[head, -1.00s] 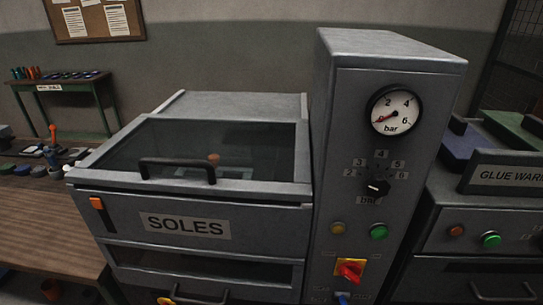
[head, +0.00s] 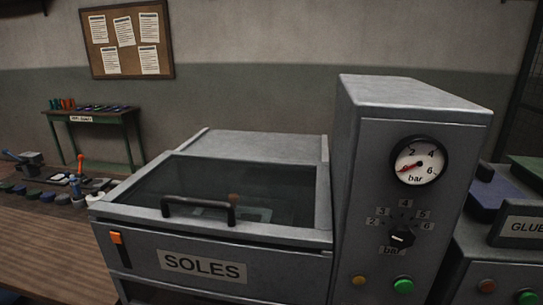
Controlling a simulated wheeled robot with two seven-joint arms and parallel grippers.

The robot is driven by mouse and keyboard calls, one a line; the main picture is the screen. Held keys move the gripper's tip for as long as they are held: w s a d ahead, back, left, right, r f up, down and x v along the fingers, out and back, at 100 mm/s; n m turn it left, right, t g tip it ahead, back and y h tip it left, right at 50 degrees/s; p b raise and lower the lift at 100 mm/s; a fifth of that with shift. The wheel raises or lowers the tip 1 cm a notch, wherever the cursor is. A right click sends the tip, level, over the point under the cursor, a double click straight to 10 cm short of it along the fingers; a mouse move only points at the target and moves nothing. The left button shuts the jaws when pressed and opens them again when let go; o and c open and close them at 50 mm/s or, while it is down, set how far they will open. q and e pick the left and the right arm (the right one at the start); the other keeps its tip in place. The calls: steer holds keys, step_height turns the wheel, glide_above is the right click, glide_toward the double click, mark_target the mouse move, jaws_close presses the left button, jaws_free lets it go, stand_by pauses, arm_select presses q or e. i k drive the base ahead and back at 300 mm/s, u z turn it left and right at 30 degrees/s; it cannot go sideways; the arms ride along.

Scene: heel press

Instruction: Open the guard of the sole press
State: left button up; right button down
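The sole press (head: 290,257) is a grey metal box with a "SOLES" label on its front. Its guard (head: 280,190) is a framed, dark see-through lid, lying closed on top. A black bar handle (head: 198,206) sits at the guard's front edge. A small brownish knob-like thing and a pale plate show dimly through the pane. An orange switch (head: 117,238) is on the press front at left. Neither of my grippers is in view.
A tall control column (head: 365,200) with a pressure gauge (head: 419,162), a dial (head: 402,237) and a green button (head: 403,285) stands right of the guard. A wooden bench (head: 50,245) with tools is at left. The air above the guard is clear.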

mark_target(109, 207)
steer(key=k, duration=1.2)
steer(key=u, duration=0.45)
steer(key=i, duration=0.8)
steer(key=u, duration=0.8)
